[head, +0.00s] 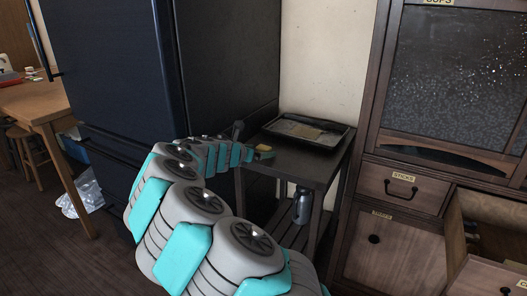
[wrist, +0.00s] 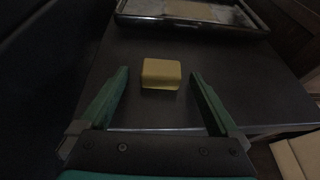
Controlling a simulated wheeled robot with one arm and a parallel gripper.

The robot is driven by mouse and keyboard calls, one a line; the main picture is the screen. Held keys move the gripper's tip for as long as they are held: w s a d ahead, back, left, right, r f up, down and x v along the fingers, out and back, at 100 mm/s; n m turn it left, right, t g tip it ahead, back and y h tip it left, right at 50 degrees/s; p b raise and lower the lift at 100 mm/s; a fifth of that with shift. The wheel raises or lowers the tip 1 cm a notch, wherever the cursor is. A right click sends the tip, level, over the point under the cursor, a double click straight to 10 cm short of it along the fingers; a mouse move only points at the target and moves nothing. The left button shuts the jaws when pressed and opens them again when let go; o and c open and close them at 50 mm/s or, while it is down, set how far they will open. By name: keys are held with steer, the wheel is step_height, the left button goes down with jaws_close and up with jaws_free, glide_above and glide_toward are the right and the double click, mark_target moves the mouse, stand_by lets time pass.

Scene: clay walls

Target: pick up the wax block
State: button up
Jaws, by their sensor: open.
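The wax block (wrist: 161,73) is a small yellow block lying on the dark side table (wrist: 235,85). In the head view the block (head: 264,149) shows at the table's left end, partly hidden by my gripper (head: 248,153). In the wrist view my gripper (wrist: 160,82) is open, with one green finger to the left of the block and one to the right. There is a gap between each finger and the block. The block's far side is hidden.
A dark tray (head: 312,132) stands behind the block on the side table (head: 318,165). A dark fridge (head: 225,65) rises close on the left. A wooden cabinet (head: 405,190) with an open drawer (head: 487,275) is on the right. A bottle (head: 302,205) stands on the lower shelf.

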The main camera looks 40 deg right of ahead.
steer(key=c, duration=1.4)
steer(key=shift+c, duration=0.2)
steer(key=shift+r, duration=0.15)
